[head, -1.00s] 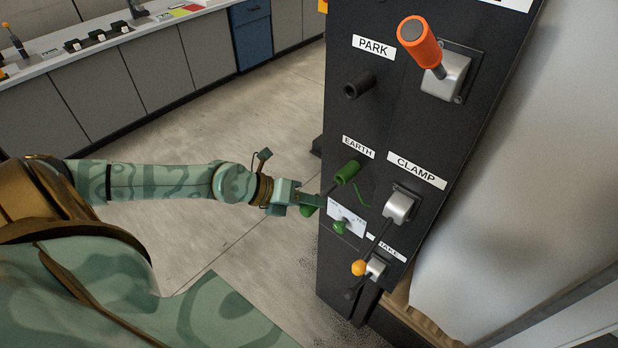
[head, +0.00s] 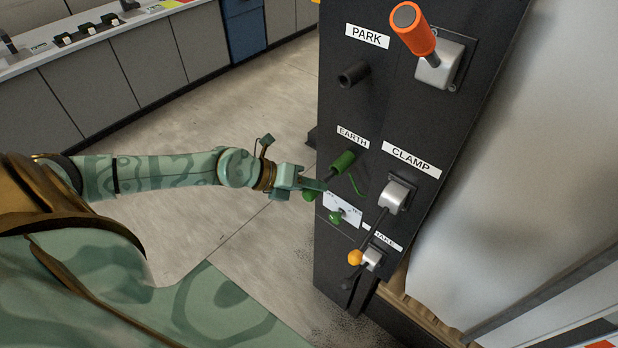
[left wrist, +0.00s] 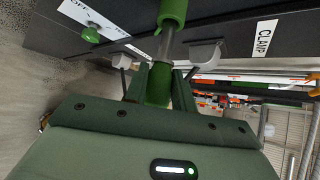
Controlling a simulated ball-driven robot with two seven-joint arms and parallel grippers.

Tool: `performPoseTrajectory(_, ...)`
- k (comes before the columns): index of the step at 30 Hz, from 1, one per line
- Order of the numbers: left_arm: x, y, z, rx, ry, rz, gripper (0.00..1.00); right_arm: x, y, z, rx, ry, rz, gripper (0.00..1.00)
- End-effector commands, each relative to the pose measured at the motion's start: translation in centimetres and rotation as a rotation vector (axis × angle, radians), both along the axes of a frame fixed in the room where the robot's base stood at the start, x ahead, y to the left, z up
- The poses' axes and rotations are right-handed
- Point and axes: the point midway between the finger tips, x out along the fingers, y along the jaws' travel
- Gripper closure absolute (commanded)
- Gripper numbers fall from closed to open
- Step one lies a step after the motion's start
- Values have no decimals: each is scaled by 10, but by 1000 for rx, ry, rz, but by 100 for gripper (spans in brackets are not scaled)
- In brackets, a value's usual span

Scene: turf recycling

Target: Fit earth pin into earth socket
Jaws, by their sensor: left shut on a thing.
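The earth socket (head: 343,162) is a green tube sticking out of the dark panel under the EARTH label. My left gripper (head: 312,188) is shut on the green handle of the earth pin (head: 309,196), just below and left of the socket. In the left wrist view the handle (left wrist: 158,88) sits between the fingers. The pin's grey shaft (left wrist: 163,45) points at the socket (left wrist: 174,10) and its tip is hidden at the socket's mouth. It looks lined up, partly inside; the depth cannot be told. My right gripper is not in view.
A green cord hangs by the earth socket. Floor left of the panel is clear.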

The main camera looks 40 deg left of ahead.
Motion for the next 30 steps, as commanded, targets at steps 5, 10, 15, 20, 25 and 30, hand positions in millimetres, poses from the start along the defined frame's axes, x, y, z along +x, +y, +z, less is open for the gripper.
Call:
performPoseTrajectory(5, 5, 0, 0, 0, -1, 1, 100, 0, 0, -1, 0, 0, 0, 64)
performPoseTrajectory(10, 9, 0, 0, 0, -2, 0, 100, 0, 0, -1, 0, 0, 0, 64)
performPoseTrajectory(15, 13, -1, 0, 0, -1, 1, 100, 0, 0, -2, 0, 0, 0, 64)
performPoseTrajectory(20, 18, -1, 0, 0, -3, 1, 100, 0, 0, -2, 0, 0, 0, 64)
performPoseTrajectory(25, 22, -2, 0, -1, -1, 0, 100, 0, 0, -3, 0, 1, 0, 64)
performPoseTrajectory(30, 26, -2, 1, 1, -2, 1, 100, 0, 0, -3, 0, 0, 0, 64)
